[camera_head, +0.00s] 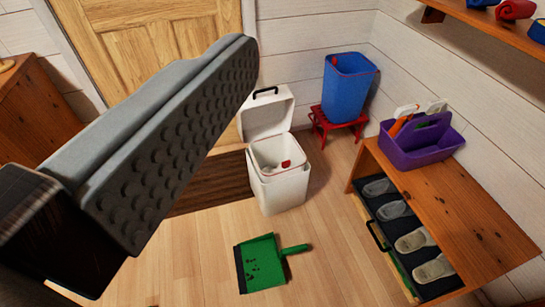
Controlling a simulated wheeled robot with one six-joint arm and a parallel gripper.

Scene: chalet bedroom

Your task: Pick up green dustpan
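The green dustpan (263,264) lies flat on the wooden floor, in the lower middle of the view. Its short green handle (294,249) points right, and dark marks show on its pan. My gripper (225,75) shows as one large grey finger at the upper left, much nearer to the camera than the dustpan. Its dimpled pad faces right with nothing against it, so the gripper looks open and empty. The other finger is out of view. The gripper is apart from the dustpan, which is fully visible.
A white lidded bin (279,188) stands open behind the dustpan. A blue bin (347,88) sits on a red stool (338,126). At the right, a wooden bench (463,215) holds a purple caddy (422,141), with slippers below. Floor around the dustpan is clear.

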